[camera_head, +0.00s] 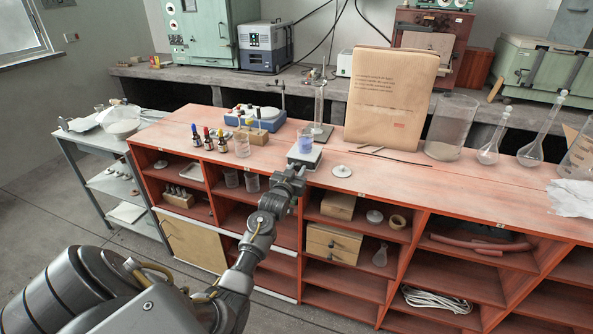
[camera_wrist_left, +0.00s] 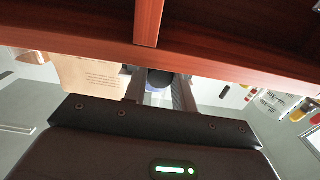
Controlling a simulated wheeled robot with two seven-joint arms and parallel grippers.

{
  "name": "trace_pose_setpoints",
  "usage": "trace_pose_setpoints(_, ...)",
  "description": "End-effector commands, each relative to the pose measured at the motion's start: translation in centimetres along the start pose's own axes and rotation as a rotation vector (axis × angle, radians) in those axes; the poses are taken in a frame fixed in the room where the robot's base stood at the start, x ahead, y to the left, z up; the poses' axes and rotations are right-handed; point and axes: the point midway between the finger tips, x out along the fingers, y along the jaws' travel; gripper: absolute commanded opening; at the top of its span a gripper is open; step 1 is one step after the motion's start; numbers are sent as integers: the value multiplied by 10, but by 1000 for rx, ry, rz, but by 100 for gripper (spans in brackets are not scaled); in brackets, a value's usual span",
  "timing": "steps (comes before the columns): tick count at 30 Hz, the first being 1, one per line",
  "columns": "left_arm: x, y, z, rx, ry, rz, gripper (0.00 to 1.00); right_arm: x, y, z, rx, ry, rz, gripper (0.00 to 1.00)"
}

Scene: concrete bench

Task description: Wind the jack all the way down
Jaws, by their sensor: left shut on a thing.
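The jack (camera_head: 304,156) is a small lab jack with a pale top plate, standing near the front edge of the red bench. A small beaker of blue-violet liquid (camera_head: 305,143) stands upright on its plate. My left gripper (camera_head: 297,169) reaches the front of the jack from below. In the left wrist view, my left gripper (camera_wrist_left: 159,92) has its two fingers closed on a dark round knob (camera_wrist_left: 159,78) of the jack. The gripper hides the jack's lower front, so its exact height is hard to tell. My right gripper is not in view.
Dropper bottles (camera_head: 209,139) stand left of the jack, and a white disc (camera_head: 342,171) lies to its right. A stand with a glass cylinder (camera_head: 319,105) and a large brown paper package (camera_head: 390,98) are behind. Open shelves (camera_head: 275,228) lie below the bench edge.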

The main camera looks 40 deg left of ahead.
Motion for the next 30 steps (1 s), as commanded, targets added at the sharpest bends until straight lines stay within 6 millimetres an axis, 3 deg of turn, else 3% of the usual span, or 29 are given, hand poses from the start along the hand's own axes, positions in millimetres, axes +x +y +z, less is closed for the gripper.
trace_pose_setpoints(6, 0, 0, -1, -219, -3, -1, 4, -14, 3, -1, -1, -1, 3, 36)
trace_pose_setpoints(16, 0, 0, 0, -253, -1, -1, 4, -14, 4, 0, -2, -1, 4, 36)
trace_pose_setpoints(17, 0, 0, 0, -253, -1, -1, 29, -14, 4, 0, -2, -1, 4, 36)
trace_pose_setpoints(21, 0, 0, 0, -252, -1, -1, 48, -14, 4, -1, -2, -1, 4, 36)
trace_pose_setpoints(30, -1, 0, 0, -251, -1, 0, 49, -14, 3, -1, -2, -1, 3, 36)
